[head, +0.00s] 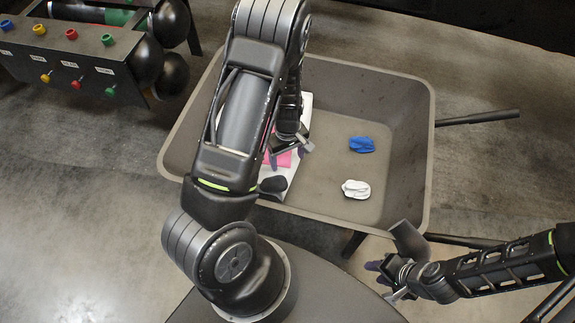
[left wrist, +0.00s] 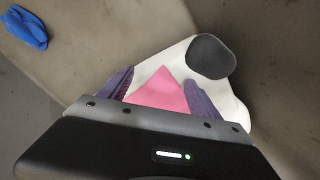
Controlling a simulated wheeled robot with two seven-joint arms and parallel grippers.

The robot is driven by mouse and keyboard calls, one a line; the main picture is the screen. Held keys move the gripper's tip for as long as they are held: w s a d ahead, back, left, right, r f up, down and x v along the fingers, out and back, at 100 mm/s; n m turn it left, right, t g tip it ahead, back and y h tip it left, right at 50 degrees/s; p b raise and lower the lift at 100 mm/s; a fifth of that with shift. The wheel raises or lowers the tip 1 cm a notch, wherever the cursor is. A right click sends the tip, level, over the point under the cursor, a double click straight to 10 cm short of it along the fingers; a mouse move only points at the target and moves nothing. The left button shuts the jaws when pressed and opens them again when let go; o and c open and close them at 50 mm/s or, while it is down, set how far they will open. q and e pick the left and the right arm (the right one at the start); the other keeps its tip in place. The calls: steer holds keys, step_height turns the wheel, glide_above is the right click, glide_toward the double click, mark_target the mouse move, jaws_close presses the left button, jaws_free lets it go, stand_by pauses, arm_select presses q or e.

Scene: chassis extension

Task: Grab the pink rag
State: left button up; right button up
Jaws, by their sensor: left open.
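The pink rag (head: 283,160) lies on a white sheet-like thing (head: 292,180) in the left part of the wheelbarrow tray (head: 425,150), partly hidden by my left arm. In the left wrist view the pink rag (left wrist: 160,92) shows between the two purple fingers. My left gripper (head: 290,148) is open over the rag, with a finger on either side of it; whether they touch it I cannot tell. My right gripper (head: 385,277) is outside the tray, at its front right; its opening is unclear.
A black rounded thing (head: 273,185) lies on the white sheet near the rag. A blue cloth (head: 361,145) and a white cloth (head: 356,189) lie to the right in the tray. A panel with coloured knobs (head: 75,60) stands at the upper left.

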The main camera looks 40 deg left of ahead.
arm_select(q)
steer(key=c, duration=1.4)
stand_by(0.5)
jaws_close()
step_height(320, 180, up, 12)
steer(key=p, duration=1)
step_height(320, 180, up, 9)
steer(key=p, duration=0.8)
